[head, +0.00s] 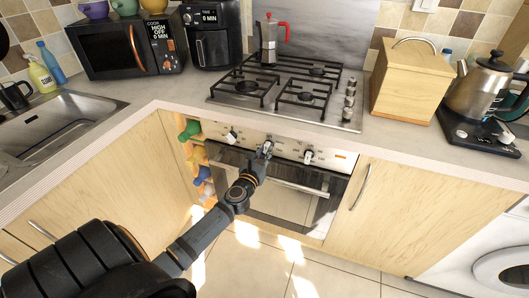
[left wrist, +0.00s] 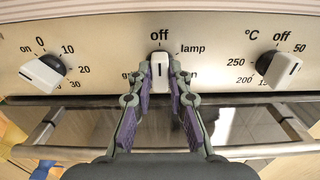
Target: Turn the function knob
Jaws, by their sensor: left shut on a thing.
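The function knob (left wrist: 160,72) is the white middle knob on the oven's control panel (left wrist: 105,40). In the left wrist view its dark line stands upright, under the word "off", with "lamp" to its right. My left gripper (left wrist: 160,76) has a fingertip on each side of this knob and is shut on it. In the head view the left gripper (head: 267,148) reaches the middle of the panel and largely hides the knob. My right gripper is in neither view.
A timer knob (left wrist: 42,71) is on the left and a temperature knob (left wrist: 278,69) on the right, both apart from the fingers. The oven door handle (head: 290,184) runs below the panel. A gas hob (head: 230,101) is above. The floor in front is clear.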

